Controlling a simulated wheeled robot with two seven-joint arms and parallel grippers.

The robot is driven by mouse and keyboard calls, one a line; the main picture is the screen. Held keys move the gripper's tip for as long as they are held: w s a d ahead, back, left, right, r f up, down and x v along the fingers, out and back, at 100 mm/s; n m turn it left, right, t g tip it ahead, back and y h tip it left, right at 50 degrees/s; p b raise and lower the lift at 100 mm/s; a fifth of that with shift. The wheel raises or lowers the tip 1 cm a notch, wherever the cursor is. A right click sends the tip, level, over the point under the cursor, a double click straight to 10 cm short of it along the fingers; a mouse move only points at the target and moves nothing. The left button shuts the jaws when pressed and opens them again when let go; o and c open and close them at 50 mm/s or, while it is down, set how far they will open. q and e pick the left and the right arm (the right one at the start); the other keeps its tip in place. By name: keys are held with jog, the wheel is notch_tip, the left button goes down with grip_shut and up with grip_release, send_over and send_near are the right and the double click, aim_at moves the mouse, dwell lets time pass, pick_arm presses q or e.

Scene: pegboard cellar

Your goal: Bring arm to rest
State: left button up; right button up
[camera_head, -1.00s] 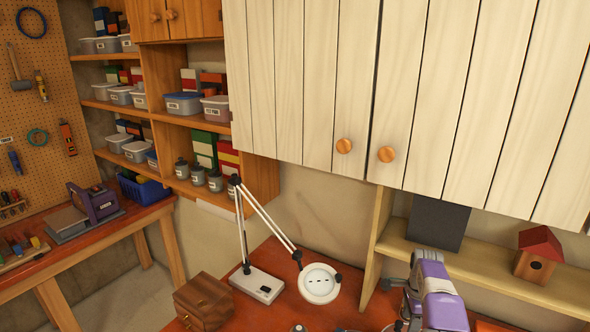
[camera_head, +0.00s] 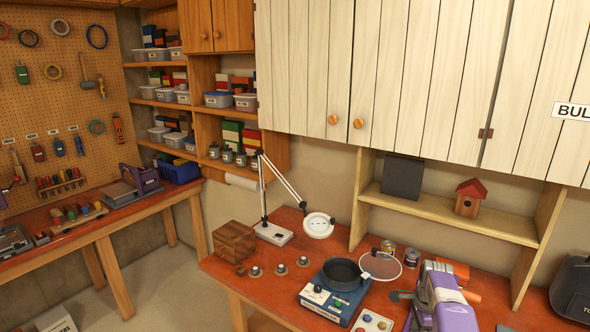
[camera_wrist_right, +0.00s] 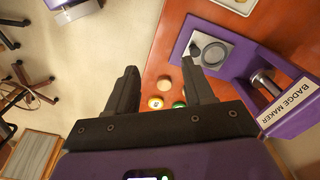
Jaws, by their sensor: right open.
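My right gripper (camera_wrist_right: 163,85) is open in the right wrist view, with its two dark fingers spread apart and nothing between them. It hangs above the edge of the orange-red workbench (camera_wrist_right: 150,140), partly over the pale floor. Several small round badge pieces (camera_wrist_right: 163,84) lie on the bench beyond the fingers. My left gripper is in neither view.
A purple badge maker (camera_wrist_right: 230,70) stands right of the gripper. In the head view, the bench holds a blue device with a dark pan (camera_head: 342,275), a magnifier lamp (camera_head: 272,234), a wooden box (camera_head: 234,241) and a dark bag (camera_head: 574,290). White cupboards (camera_head: 400,80) overhang it.

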notch_tip(320, 180, down, 11)
jog(key=w+a+n+b, duration=0.1)
jog(key=a+n+b, duration=0.1)
jog(key=s+a+f+n+y+b, duration=0.1)
jog(key=s+a+f+n+b, duration=0.3)
jog(key=f, duration=0.5)
jog(key=s+a+f+n+y+b, duration=0.1)
jog(key=s+a+f+n, duration=0.1)
jog(key=s+a+f, duration=0.6)
pick_arm(q)
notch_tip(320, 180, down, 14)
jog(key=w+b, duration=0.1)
jog(key=b, duration=0.5)
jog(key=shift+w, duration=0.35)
pick_arm(e)
jog(key=s+a+f+n+y, duration=0.1)
jog(key=s+a+f+n, duration=0.3)
jog(key=s, duration=0.5)
jog(key=s+a+f+n+y, duration=0.1)
jog(key=s+a+f+n, duration=0.3)
jog(key=s, duration=0.5)
jog(key=a+f, duration=0.1)
jog(key=a, duration=0.1)
jog(key=shift+s+a+f, duration=0.2)
jog(key=shift+a+f, duration=0.15)
jog(key=shift+a, duration=0.05)
